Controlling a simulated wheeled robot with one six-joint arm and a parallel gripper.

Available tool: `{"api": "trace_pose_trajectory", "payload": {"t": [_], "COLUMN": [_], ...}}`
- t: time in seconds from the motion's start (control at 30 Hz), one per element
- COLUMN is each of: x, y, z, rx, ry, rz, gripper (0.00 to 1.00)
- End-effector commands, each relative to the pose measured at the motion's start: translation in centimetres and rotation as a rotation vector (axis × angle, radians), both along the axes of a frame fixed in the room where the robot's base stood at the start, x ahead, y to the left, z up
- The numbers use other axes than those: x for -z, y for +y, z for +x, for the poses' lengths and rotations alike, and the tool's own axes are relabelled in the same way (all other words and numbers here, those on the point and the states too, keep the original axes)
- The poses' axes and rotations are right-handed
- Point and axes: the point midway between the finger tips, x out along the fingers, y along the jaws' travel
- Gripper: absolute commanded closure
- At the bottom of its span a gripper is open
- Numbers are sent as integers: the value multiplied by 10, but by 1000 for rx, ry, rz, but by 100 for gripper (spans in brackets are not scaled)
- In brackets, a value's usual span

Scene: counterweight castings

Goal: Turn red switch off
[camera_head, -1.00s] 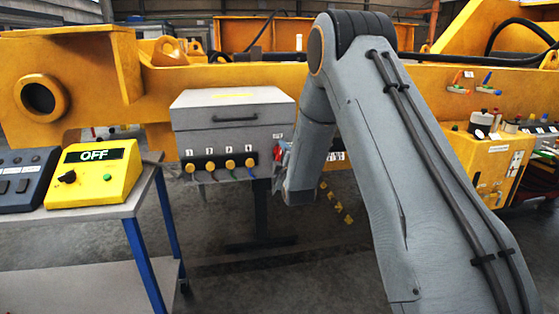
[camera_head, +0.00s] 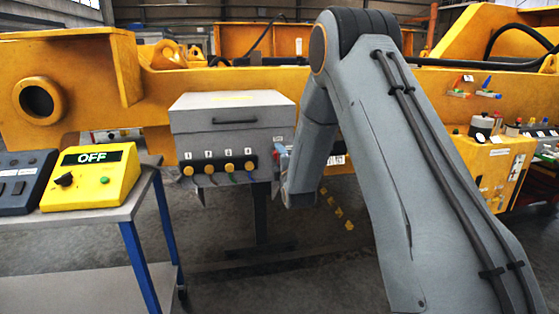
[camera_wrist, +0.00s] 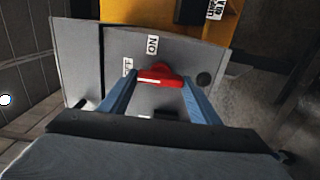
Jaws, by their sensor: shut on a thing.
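The red switch (camera_wrist: 160,76) is on the side face of a grey box (camera_head: 232,110). In the wrist view it lies between the two blue fingers of my gripper (camera_wrist: 161,82), which is shut on it. An ON label (camera_wrist: 152,45) is above the switch. A second label (camera_wrist: 128,66) to the left is partly hidden by a finger. The red handle lies roughly crosswise, from finger to finger. In the head view my arm reaches the right side of the box and mostly hides the switch.
The box front has several numbered yellow knobs (camera_head: 219,168) with cables. A yellow control box (camera_head: 92,177) with an OFF display stands on a table (camera_head: 95,212) at left. A large yellow beam (camera_head: 390,85) runs behind. A yellow cabinet (camera_head: 497,165) stands at right.

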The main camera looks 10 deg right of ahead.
Motion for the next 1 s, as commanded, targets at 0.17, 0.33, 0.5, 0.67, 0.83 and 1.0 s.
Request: {"api": "trace_pose_trajectory", "payload": {"t": [0.17,0.33,0.5,0.67,0.83,1.0], "x": [1,1,0,1,1,1], "y": [1,1,0,1,1,1], "z": [0,0,-1,-14,-43,-66], "rx": [-2,-1,-1,-1,-1,-1], "ry": [2,1,1,3,2,1], "rz": [-2,-1,0,0,0,-1], "gripper": [32,25,25,25,25,25]}}
